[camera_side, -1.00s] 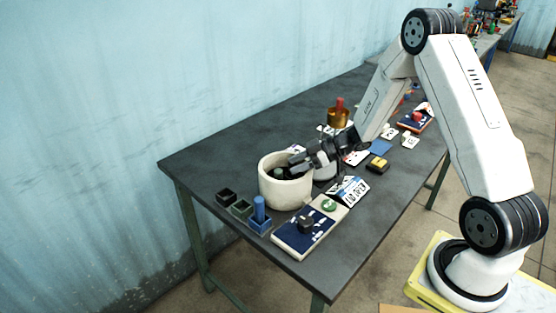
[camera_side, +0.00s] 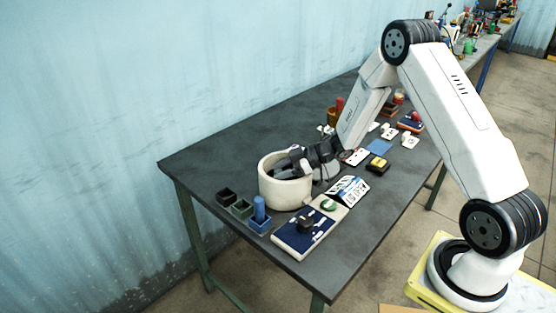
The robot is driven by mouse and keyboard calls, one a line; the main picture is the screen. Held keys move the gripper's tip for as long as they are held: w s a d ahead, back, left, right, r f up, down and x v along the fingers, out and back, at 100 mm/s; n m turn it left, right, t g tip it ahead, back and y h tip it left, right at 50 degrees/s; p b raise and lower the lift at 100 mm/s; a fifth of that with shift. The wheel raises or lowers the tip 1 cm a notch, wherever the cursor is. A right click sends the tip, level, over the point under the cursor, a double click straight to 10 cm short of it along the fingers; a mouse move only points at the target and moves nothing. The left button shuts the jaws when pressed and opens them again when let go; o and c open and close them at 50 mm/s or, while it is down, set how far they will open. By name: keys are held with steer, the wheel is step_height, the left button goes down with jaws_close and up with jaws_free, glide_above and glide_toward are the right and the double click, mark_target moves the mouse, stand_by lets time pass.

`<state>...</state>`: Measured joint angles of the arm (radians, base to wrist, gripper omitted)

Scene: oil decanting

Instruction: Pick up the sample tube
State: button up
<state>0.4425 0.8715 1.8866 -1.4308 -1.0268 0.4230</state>
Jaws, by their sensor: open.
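A cream-coloured round pot (camera_side: 285,190) stands upright on the dark table. My gripper (camera_side: 286,167) is open and reaches into the pot's mouth from the upper right, its fingers at or below the rim. Dark shapes inside the pot are partly hidden by the fingers and the near wall; I cannot tell whether a sample tube is among them. A blue cylinder (camera_side: 259,208) stands upright in a small blue square holder (camera_side: 260,226), left of and in front of the pot, apart from my gripper.
Green (camera_side: 242,209) and black (camera_side: 226,198) square holders stand left of the pot. A blue-and-white board with a black knob (camera_side: 304,239) lies in front. A printed plate (camera_side: 349,189) and a yellow-black block (camera_side: 377,165) lie right. The table's back left is clear.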

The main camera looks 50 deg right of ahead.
jaws_close()
steer(key=shift+r, duration=0.2)
step_height(320, 180, up, 10)
steer(key=shift+f, duration=0.15)
stand_by(0.7)
stand_by(0.4)
